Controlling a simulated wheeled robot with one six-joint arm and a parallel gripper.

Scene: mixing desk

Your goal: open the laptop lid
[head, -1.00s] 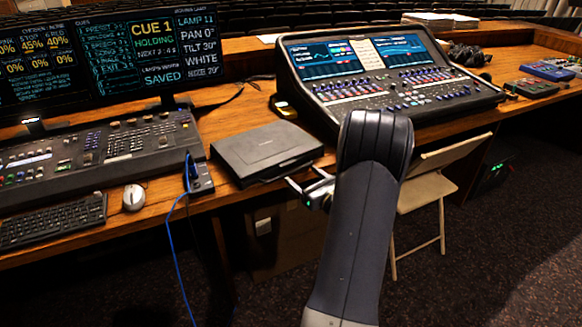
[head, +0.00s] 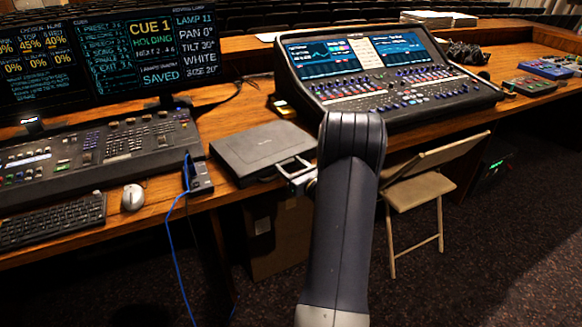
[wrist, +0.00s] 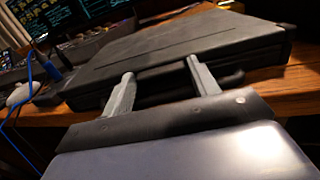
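The laptop (head: 258,147) is a dark, closed slab lying flat on the wooden desk, between the left console and the large mixing desk. In the wrist view the laptop (wrist: 180,45) fills the top, its front edge facing me with a dark handle-like bar along it. My gripper (head: 292,168) is at the front edge of the laptop in the head view. In the wrist view its two pale fingers (wrist: 158,78) are apart, pointing at the front edge, with nothing seen between them but the dark edge. Whether the fingertips touch the laptop cannot be told.
The mixing desk (head: 385,75) stands right of the laptop. A lighting console (head: 95,155), a mouse (head: 132,197) and a keyboard (head: 52,221) are to the left. A blue cable (head: 170,235) hangs over the desk edge. A folding chair (head: 418,190) stands in front at right.

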